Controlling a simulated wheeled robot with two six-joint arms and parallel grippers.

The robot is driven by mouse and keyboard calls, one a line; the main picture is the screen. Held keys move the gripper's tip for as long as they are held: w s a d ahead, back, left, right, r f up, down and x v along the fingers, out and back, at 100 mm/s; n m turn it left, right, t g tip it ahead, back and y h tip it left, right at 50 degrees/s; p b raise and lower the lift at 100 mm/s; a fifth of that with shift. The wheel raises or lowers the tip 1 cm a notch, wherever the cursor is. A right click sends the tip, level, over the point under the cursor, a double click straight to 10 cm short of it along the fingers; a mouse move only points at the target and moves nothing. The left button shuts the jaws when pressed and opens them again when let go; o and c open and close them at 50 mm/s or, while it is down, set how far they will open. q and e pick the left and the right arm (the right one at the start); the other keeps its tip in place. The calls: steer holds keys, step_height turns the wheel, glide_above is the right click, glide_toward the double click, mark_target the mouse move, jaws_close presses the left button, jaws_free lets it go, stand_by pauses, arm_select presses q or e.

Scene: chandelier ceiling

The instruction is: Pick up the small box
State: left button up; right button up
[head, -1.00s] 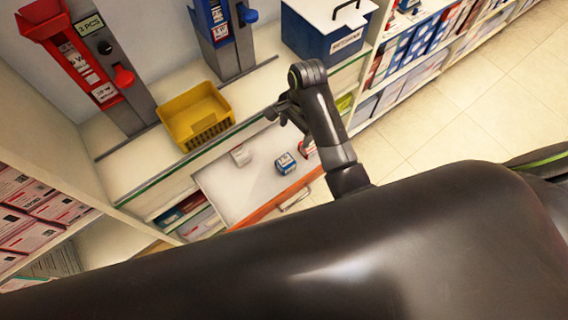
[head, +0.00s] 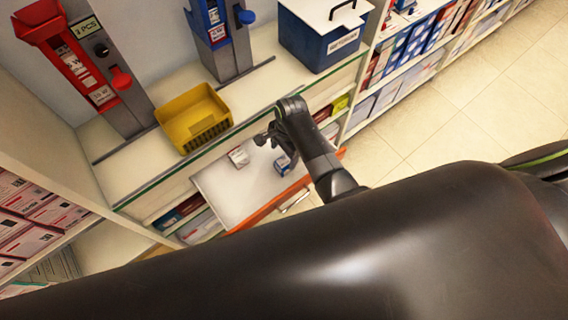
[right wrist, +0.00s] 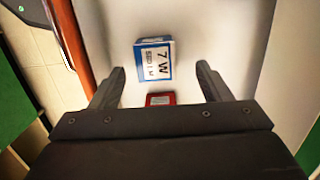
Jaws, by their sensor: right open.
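A small blue and white box (head: 281,166) lies in the open white drawer (head: 230,194), partly covered by my right gripper in the head view. In the right wrist view the blue and white box (right wrist: 153,61) sits ahead of the fingertips, roughly between their lines. A small red box (right wrist: 160,99) lies closer, in the gap between the fingers. A small white box (head: 238,157) lies in the drawer to the left. My right gripper (head: 275,149) is open and empty, above the drawer; it also shows in the right wrist view (right wrist: 164,76). My left gripper is out of view.
A yellow basket (head: 193,118) stands on the counter behind the drawer. Red (head: 90,65) and blue (head: 218,35) dispensers and a blue case (head: 322,38) stand further back. The drawer has an orange front edge (head: 265,208). Stocked shelves flank it; the floor at right is clear.

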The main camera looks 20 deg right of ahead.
mark_target(284, 161)
steer(key=shift+s+f, duration=0.2)
steer(key=shift+f, duration=1.1)
steer(key=shift+s+f, duration=0.15)
steer(key=shift+f, duration=1.1)
steer(key=shift+c, duration=0.4)
steer(key=c, duration=1)
